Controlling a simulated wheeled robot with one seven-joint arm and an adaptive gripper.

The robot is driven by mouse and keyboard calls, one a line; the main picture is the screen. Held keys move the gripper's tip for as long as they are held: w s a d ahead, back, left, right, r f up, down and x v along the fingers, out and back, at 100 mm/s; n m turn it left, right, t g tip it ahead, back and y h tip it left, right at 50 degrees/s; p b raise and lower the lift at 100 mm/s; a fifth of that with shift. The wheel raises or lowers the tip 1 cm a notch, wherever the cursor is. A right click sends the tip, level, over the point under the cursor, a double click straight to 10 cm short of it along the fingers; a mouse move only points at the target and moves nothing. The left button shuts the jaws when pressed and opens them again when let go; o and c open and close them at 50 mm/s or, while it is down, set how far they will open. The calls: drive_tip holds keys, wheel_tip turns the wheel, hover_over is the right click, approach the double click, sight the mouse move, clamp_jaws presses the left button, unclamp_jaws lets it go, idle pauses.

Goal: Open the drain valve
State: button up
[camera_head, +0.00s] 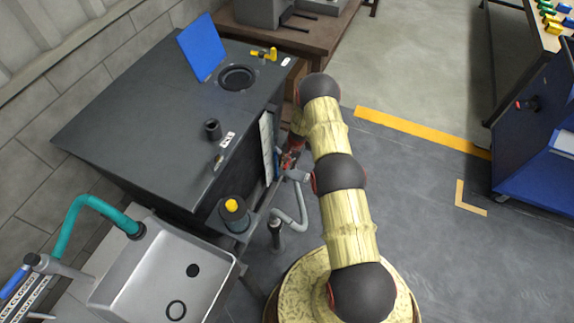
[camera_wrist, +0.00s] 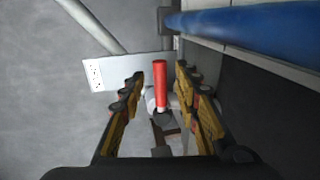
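The drain valve shows in the wrist view as a red handle (camera_wrist: 160,84) with a pale end, above a grey body that is partly hidden. My gripper (camera_wrist: 160,72) is open, with one yellow-and-black finger on each side of the red handle. Gaps show between the handle and both fingers, so nothing is clamped. In the head view my gripper (camera_head: 289,158) is low beside the dark tank cabinet (camera_head: 150,115), partly hidden by my arm. The valve cannot be made out clearly there.
A blue pipe (camera_wrist: 255,20) runs close to the right finger in the wrist view, and a white plate (camera_wrist: 112,72) lies to the left. A sink (camera_head: 165,265) stands at lower left.

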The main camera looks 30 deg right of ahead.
drive_tip(key=shift+f, duration=0.15)
drive_tip(key=shift+c, duration=0.6)
clamp_jaws()
idle(0.4)
